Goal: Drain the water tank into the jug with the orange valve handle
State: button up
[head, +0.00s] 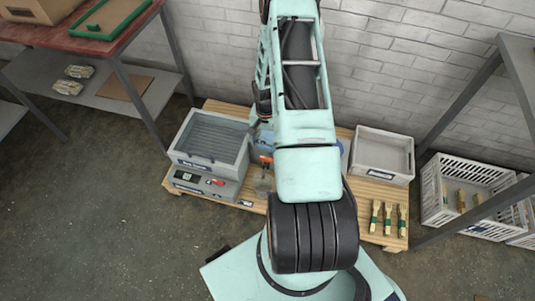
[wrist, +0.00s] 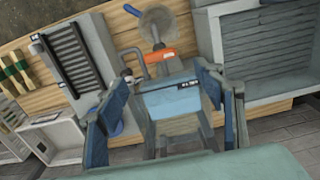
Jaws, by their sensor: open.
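The blue water tank (wrist: 172,99) with a dark label is in the middle of the wrist view; in the head view my arm mostly hides it. The orange valve handle (wrist: 160,55) lies crosswise at the tank's pipe, and shows small in the head view (head: 266,158). The clear jug (wrist: 157,22) stands beyond the handle; in the head view it is faint (head: 263,185). My gripper (wrist: 166,80) is open, its blue fingers spread left and right of the tank in the picture. Whether they touch it I cannot tell. The jug's water level is not clear.
The wooden bench (head: 392,192) carries a grey ribbed box (head: 210,140) at left and a grey crate (head: 383,155) at right. A white slatted crate (head: 440,200) stands on the right. The floor in front left is clear.

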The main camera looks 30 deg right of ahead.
aim_at(266, 158)
notch_tip(266, 158, down, 10)
jog(key=shift+b, duration=1.05)
jog(key=shift+c, duration=0.6)
jog(key=c, duration=1)
